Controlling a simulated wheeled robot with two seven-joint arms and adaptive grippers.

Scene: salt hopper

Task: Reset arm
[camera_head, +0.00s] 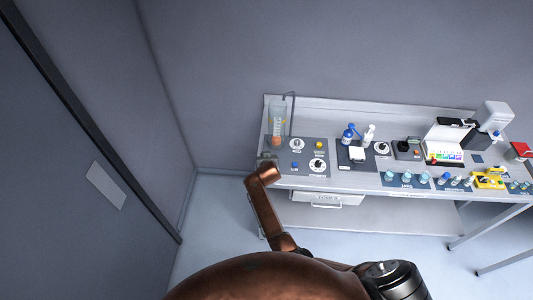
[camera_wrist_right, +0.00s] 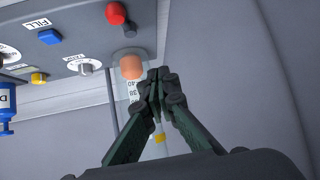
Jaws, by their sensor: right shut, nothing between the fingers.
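My right gripper (camera_wrist_right: 157,78) shows in the right wrist view with its dark fingers together at the tips and nothing between them. Its tips are just beside an orange rounded part (camera_wrist_right: 131,67) in the picture; I cannot tell whether they touch. In the head view my copper-coloured arm reaches up to the left end of the bench (camera_head: 350,183), and its fingers cannot be made out. A clear graduated cylinder (camera_head: 278,118) with an orange bottom stands at the bench's left end. My left gripper is not in view.
A grey panel with a blue button (camera_wrist_right: 50,37) labelled FILL, a red knob (camera_wrist_right: 116,13) and a yellow button (camera_wrist_right: 39,78) is close to the gripper. Blue-labelled bottles (camera_head: 348,135), a white instrument (camera_head: 492,118) and a yellow device (camera_head: 489,179) stand farther right. The floor left of the bench is clear.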

